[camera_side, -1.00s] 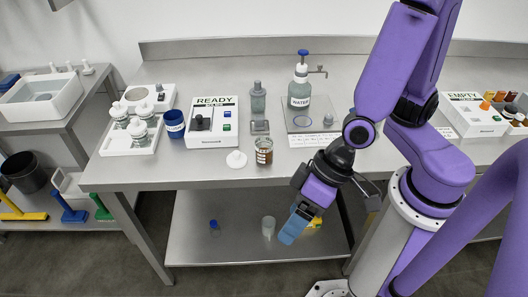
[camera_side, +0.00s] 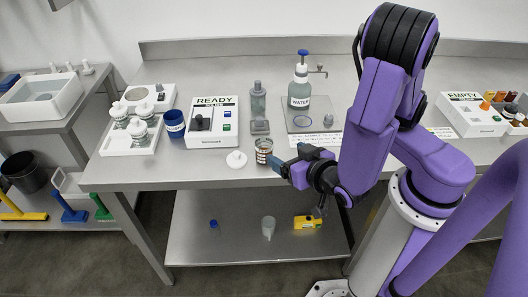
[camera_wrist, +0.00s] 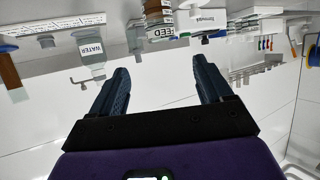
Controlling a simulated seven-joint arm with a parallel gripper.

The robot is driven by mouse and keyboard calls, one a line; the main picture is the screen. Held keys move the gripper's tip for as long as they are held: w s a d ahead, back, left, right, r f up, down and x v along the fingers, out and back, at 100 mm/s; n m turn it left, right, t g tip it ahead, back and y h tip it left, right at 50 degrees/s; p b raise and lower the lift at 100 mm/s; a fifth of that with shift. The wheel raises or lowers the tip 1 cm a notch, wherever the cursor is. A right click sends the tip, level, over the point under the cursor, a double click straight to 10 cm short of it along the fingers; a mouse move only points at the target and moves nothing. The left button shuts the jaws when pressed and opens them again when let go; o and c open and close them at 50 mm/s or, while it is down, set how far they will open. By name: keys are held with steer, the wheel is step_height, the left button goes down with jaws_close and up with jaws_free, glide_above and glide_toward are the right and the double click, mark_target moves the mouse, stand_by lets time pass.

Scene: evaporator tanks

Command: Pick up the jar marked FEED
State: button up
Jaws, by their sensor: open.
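The jar marked FEED (camera_side: 263,146) stands upright near the front edge of the steel table in the side view, with brown contents and a white label. In the wrist view the FEED jar (camera_wrist: 159,22) appears upside down at the top, between and beyond the two fingers. My gripper (camera_side: 284,156) is just right of the jar in the side view, at about table height, its fingers pointing toward it. In the wrist view my gripper (camera_wrist: 160,75) has its blue fingers spread wide with nothing between them. The nearer finger partly overlaps the jar's lower side in the side view.
A white funnel-like piece (camera_side: 236,159) lies left of the jar. Behind stand the READY box (camera_side: 211,122), a grey bottle (camera_side: 258,100) and the WATER bottle (camera_side: 299,95). A blue cup (camera_side: 174,124) is farther left. The lower shelf (camera_side: 240,240) holds small items.

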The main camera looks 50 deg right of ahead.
glide_toward(260, 141)
steer(key=x, duration=0.4)
steer(key=shift+w+d, duration=0.1)
steer(key=shift+d, duration=0.15)
steer(key=shift+x, duration=2.75)
steer(key=shift+a+f, duration=0.15)
steer(key=c, duration=1.2)
